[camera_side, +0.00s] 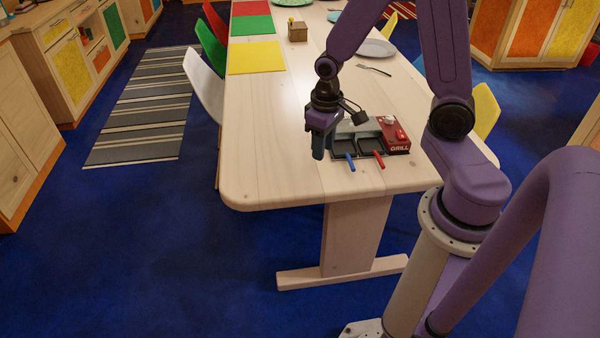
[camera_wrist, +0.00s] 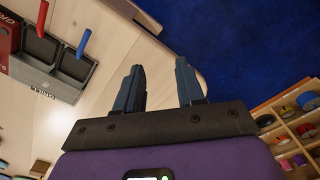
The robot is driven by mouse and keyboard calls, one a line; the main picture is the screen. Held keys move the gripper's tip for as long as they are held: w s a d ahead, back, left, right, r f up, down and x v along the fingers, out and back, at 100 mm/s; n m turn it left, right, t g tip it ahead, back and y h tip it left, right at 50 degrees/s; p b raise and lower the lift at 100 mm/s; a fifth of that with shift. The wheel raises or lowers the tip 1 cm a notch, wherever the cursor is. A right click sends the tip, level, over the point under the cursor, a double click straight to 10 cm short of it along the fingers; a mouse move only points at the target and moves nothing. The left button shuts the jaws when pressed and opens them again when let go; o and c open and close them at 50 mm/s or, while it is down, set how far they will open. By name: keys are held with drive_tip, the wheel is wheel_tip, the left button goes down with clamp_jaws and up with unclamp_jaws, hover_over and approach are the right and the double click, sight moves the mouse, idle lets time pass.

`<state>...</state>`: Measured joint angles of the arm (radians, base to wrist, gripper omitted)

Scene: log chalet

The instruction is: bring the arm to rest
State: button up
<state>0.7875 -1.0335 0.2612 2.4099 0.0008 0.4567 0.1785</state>
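My arm reaches over the pale wooden table (camera_side: 262,170) from the right. My gripper (camera_side: 318,153) hangs above the table near its front end, left of the grill (camera_side: 398,137). In the wrist view my gripper (camera_wrist: 160,85) shows two dark blue fingers apart, with nothing between them. The grill is a red and grey unit with two small dark pans; one has a blue handle (camera_side: 350,162) and one a red handle (camera_side: 379,160). In the wrist view the grill (camera_wrist: 40,70) lies at the upper left, apart from the fingers.
Red, green and yellow placemats (camera_side: 256,58) lie along the table's left side. A small wooden box (camera_side: 297,32), a plate (camera_side: 376,48) and a fork (camera_side: 374,70) are further back. Chairs (camera_side: 203,88) line the table. Shelves (camera_wrist: 292,128) show at the wrist view's right.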

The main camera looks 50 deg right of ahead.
drive_tip(key=s+a+r+n, duration=0.4)
drive_tip(key=s+r+n, duration=0.1)
drive_tip(key=s, duration=0.3)
drive_tip(key=s+a+r+n, duration=0.4)
drive_tip(key=s+r+n, duration=0.1)
drive_tip(key=s, duration=0.4)
drive_tip(key=shift+s+a+r+n, duration=0.15)
drive_tip(key=shift+a+n, duration=0.2)
drive_tip(key=shift+n, duration=0.55)
